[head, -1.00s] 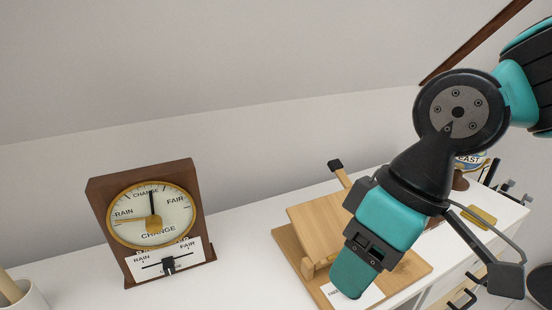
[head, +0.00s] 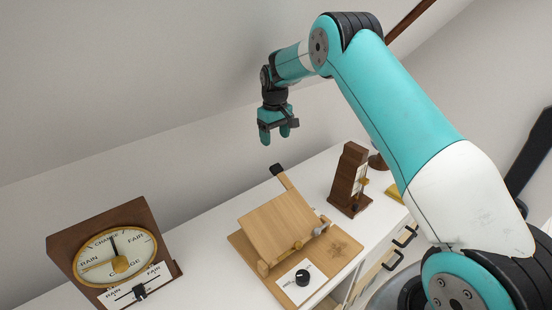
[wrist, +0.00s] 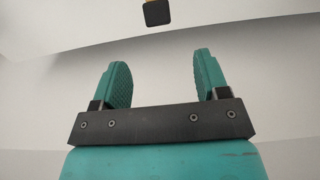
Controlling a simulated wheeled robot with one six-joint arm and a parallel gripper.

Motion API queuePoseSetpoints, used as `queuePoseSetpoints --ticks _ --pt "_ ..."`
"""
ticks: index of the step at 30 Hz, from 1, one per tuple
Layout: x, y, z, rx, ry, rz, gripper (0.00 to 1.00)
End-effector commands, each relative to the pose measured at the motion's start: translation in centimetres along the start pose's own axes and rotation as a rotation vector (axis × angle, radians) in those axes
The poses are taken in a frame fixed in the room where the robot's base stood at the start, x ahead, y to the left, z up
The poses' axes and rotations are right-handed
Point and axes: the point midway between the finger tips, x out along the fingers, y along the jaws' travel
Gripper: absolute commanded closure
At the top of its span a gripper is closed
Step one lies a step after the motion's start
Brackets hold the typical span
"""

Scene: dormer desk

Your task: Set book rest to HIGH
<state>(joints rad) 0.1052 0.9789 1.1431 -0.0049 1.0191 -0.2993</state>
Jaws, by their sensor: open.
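The wooden book rest (head: 277,227) stands tilted on a wooden base board (head: 244,240) on the white desk. A lever with a black grip (head: 277,170) sticks up behind its back edge. A white card with a black knob (head: 303,277) lies at the front of the base; its lettering is too small to read. My gripper (head: 276,138) is above and behind the book rest, pointing down, open and empty, apart from the lever. In the wrist view my gripper's two teal fingers (wrist: 162,78) are spread, and a black block (wrist: 157,12), likely the lever's grip, shows beyond them.
A brown barometer-like dial (head: 118,257) with a slider stands at the left. A dark wooden upright device (head: 349,180) stands right of the book rest. The sloped wall rises close behind the desk. Drawers with black handles (head: 404,237) are at the front right.

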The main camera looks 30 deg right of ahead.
Motion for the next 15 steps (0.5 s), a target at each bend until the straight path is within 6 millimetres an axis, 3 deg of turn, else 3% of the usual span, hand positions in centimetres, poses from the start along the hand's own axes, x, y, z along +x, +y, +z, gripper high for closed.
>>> queuePoseSetpoints --ticks 5,15 --pt "1.8 0.5 -0.1 0.007 -0.005 0.002 0.32" --pt "8.4 0.5 -0.1 0.006 -0.005 0.001 0.32"
